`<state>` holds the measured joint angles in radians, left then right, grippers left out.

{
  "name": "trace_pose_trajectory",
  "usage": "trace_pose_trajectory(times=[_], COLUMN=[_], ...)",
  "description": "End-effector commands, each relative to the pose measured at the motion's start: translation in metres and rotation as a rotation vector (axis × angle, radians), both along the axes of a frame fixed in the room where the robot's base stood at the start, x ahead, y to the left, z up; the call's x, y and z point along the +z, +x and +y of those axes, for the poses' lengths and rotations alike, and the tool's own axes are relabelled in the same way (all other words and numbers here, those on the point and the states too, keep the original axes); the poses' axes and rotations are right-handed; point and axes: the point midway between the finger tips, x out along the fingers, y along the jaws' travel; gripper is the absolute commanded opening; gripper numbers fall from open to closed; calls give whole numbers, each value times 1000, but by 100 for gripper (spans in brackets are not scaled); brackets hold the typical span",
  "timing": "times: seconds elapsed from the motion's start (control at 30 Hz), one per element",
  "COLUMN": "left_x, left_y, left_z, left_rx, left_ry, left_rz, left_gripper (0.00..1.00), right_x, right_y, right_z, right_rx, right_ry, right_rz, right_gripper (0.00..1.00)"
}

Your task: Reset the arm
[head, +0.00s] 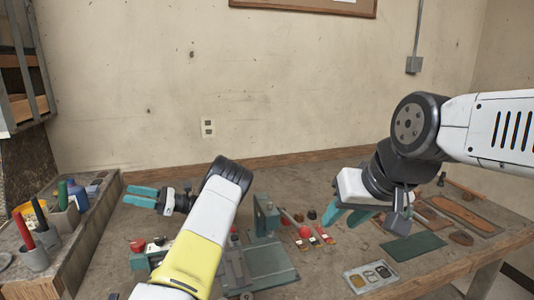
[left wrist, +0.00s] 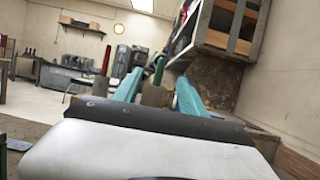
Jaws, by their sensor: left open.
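My left gripper (head: 141,196) is at the left of the workbench in the head view, raised and pointing left, with teal fingers apart and nothing between them. Its two teal fingers also show in the left wrist view (left wrist: 158,92), spread and pointing toward the side shelf. My right gripper (head: 348,216) hangs over the right part of the bench, pointing down and left. Its teal fingers stand apart and look empty. The teal sole stitcher (head: 267,213) stands on the bench between the two arms, partly hidden behind my left forearm.
A green mat (head: 413,246) and a grey tray (head: 369,277) lie at the right. Red-topped tools (head: 305,232) lie mid-bench. A side ledge at the left holds cups of tools (head: 34,258) near my left gripper. A wall cabinet (left wrist: 232,28) hangs above the ledge.

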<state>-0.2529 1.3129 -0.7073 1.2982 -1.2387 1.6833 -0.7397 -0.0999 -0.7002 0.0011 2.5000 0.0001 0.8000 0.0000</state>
Motion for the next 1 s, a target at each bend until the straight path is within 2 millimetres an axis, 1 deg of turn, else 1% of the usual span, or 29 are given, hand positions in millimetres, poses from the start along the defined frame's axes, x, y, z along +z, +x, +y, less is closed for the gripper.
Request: trace_pose_trajectory(times=[0.23,0.37,0.57,0.67,0.77,0.87,1.0], left_x=[4,8,12,13,15,16,19], left_y=[-13,-24,-49,-66,-86,-106,-130], left_z=[7,13,19,19,15,3,-22], left_rx=[26,48,95,126,163,203,253], left_ry=[-72,-133,-265,-358,-479,-604,-771], left_rz=[-58,-109,-226,-313,-434,-564,-748], left_gripper=[49,49,49,49,49,49,49], right_x=[0,0,0,0,0,0,0], right_y=[0,0,0,0,0,0,0], right_z=[0,0,0,0,0,0,0], right_rx=[-1,-1,-1,-1,-1,-1,-1], right_ry=[1,1,1,1,1,1,1], right_rz=[0,0,0,0,0,0,0], right_gripper=[36,36,36,36,36,36,36])
